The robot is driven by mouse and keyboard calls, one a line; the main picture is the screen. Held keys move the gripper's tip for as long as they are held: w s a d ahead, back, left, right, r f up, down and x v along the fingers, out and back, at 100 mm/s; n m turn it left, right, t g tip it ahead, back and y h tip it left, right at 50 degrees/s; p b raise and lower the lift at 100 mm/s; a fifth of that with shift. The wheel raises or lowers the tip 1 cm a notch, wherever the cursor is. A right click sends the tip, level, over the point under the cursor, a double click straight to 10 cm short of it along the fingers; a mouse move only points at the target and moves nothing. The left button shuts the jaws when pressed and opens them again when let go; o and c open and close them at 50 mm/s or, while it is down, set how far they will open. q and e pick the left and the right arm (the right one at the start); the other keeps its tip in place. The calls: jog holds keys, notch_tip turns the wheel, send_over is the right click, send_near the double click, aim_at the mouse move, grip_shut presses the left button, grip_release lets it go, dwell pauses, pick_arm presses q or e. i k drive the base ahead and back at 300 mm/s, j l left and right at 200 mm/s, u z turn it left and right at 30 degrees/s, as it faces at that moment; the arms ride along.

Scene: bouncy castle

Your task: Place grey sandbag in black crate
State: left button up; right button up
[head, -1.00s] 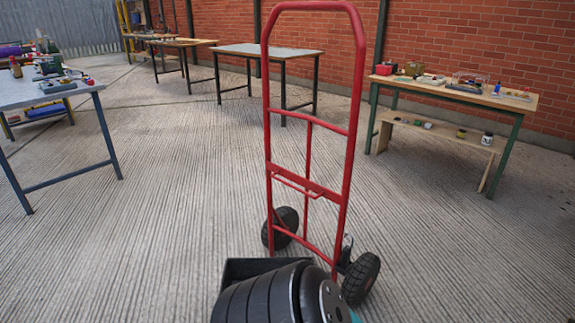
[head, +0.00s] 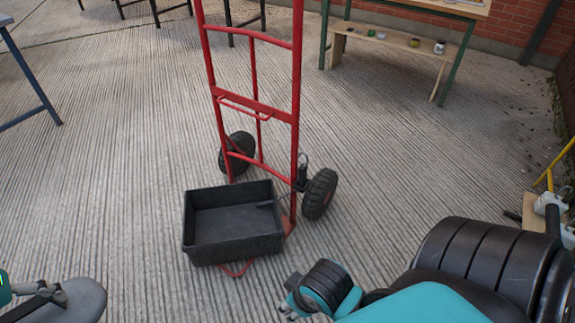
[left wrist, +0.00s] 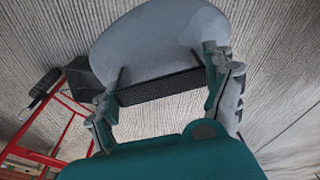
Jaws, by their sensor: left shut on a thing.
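The black crate (head: 235,250) sits upright at the foot of the red hand truck in the head view. Its inside looks empty. It also shows in the left wrist view (left wrist: 88,78) behind the bag. The grey sandbag (head: 82,303) is at the lower left of the head view, left of and nearer than the crate, partly cut off. My left gripper (left wrist: 165,90) is shut on the sandbag (left wrist: 160,42), at a dark strap-like part between the fingers. My right gripper (head: 292,298) is below and right of the crate, apart from it; its fingers are too small to read.
The red hand truck (head: 255,107) stands upright behind the crate, with black wheels (head: 319,194). A wooden bench (head: 392,48) is at the back right. Yellow and white items (head: 555,195) stand at the right edge. Ribbed floor around the crate is clear.

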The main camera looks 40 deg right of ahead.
aim_at(235, 230)
jog(key=i+l+z, duration=0.1)
jog(key=z, duration=0.3)
jog(key=i+z, duration=0.6)
jog(key=z, duration=0.2)
